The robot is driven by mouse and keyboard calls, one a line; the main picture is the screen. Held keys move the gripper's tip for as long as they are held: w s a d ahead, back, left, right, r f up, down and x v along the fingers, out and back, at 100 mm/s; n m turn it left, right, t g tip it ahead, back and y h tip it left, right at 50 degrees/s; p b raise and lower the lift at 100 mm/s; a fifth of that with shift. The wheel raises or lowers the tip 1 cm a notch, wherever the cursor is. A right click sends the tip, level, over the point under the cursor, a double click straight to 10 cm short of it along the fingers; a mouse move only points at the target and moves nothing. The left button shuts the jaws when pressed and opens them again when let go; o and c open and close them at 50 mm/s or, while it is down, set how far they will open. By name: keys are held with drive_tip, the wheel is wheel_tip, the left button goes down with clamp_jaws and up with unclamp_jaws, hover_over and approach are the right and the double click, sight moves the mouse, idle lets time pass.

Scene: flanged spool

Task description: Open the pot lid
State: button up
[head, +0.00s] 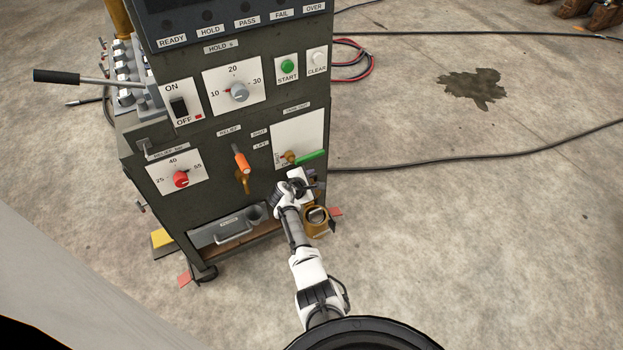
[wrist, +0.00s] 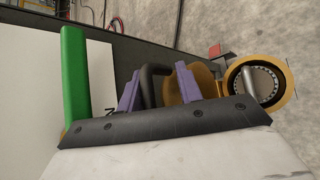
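The brass-coloured pot (head: 318,231) stands low at the right side of the dark machine cabinet. In the wrist view its round ring-like rim (wrist: 287,88) is at the right, with a metal part inside. A mustard-coloured rounded piece (wrist: 190,86), apparently the lid, stands beside the rim, with a black curved handle (wrist: 147,82) next to it. My gripper (wrist: 158,68) has its purple fingers apart, with the handle seen between or just beyond them; contact cannot be told. In the head view my gripper (head: 311,180) is above the pot and hides most of the lid.
A green lever (head: 311,157) is close above my gripper; it stands at left in the wrist view (wrist: 74,75). An orange-handled lever (head: 241,161) and a red knob (head: 181,179) are on the cabinet front. Concrete floor to the right is mostly clear, with cables across it.

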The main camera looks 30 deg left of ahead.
drive_tip(key=v, duration=1.3)
drive_tip(key=shift+s+r, duration=0.2)
drive_tip(key=shift+s, duration=0.15)
